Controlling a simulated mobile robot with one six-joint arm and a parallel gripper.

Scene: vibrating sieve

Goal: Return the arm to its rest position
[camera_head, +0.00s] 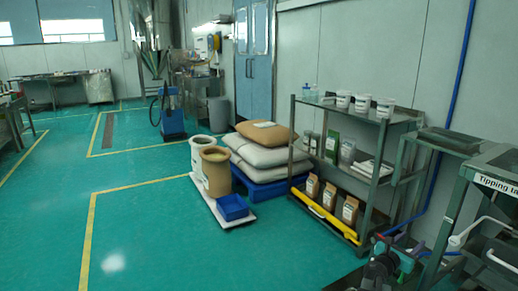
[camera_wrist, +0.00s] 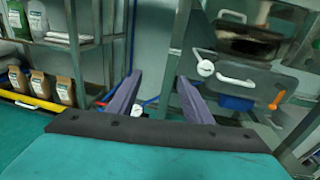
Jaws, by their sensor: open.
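My gripper (camera_wrist: 159,80) shows in the wrist view with its two purple-grey fingers apart and nothing between them. It is in the air in front of a metal frame with a white-handled panel (camera_wrist: 236,80). In the head view, my dark arm (camera_head: 385,265) is low at the bottom right, in front of the tipping station (camera_head: 490,182). The fingers are too small to make out there.
A metal shelf (camera_head: 350,113) with white tubs and brown bags stands left of the arm. Stacked sacks (camera_head: 262,155), two drums (camera_head: 215,170) and a blue bin (camera_head: 232,207) are further left. The green floor (camera_head: 150,235) at left is clear.

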